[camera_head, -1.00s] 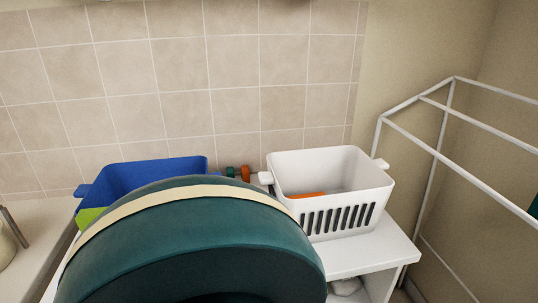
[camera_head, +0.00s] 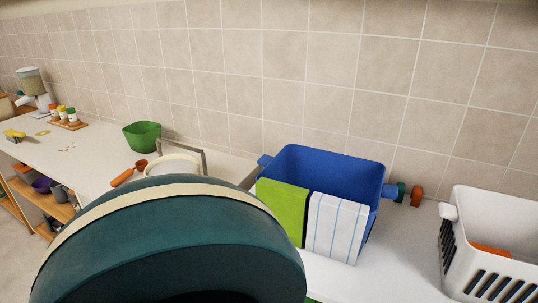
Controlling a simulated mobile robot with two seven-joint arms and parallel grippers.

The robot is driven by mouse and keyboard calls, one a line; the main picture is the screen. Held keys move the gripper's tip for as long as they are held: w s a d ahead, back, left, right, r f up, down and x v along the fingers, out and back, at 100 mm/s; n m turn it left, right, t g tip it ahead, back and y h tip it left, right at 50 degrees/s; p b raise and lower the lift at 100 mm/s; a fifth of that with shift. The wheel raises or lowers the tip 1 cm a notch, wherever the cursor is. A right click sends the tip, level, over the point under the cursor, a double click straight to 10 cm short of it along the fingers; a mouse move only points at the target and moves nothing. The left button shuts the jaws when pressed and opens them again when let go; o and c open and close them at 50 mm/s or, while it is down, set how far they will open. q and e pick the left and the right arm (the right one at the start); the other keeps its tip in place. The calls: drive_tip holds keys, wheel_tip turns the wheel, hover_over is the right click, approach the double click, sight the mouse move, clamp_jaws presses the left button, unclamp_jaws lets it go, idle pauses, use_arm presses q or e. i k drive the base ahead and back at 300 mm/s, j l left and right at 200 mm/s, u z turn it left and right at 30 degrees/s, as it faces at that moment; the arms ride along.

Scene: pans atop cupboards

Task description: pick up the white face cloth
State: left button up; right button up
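The white face cloth (camera_head: 336,227) has thin blue stripes and hangs over the front rim of a blue basket (camera_head: 325,172). A lime-green cloth (camera_head: 284,209) hangs beside it on the left. The basket has side handles and stands on a white surface by the tiled wall. Neither of my grippers is in view. The lower left of the picture is blocked from sight by a large rounded shape close to the camera.
A white slotted basket (camera_head: 493,245) with something orange inside stands at the right. A green container (camera_head: 142,135), an orange-handled item (camera_head: 122,177) and spice jars (camera_head: 67,117) are on the counter at left.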

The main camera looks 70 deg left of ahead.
sight(336, 226)
drive_tip(key=u, duration=1.6)
drive_tip(key=z, duration=2.15)
drive_tip(key=u, duration=2.2)
